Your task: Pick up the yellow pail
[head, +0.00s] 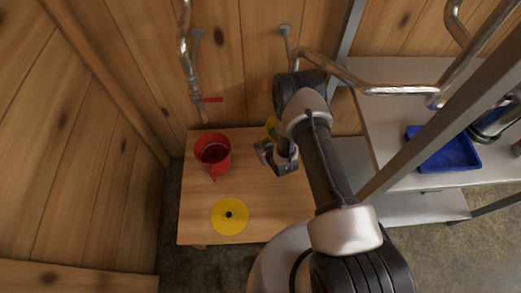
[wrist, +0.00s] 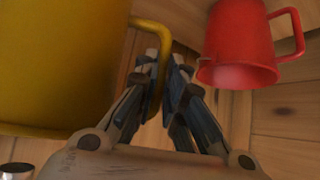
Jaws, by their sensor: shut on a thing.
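The yellow pail (wrist: 60,60) fills the left of the wrist view, and its handle (wrist: 158,38) loops toward my gripper (wrist: 166,62). The fingers are closed together on that handle, with the pail's body to the left of them. In the head view only a small yellow part of the pail (head: 270,124) shows; my arm hides the rest. My gripper (head: 270,156) is there over the right side of the low wooden table. Whether the pail touches the table cannot be told.
A red pail (head: 213,150) stands on the wooden table (head: 195,205), left of my gripper. A yellow disc with a dark centre (head: 230,215) lies near the front. Pipes with a red-handled valve (head: 212,100) run above. A blue tray (head: 445,155) sits on the right-hand bench.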

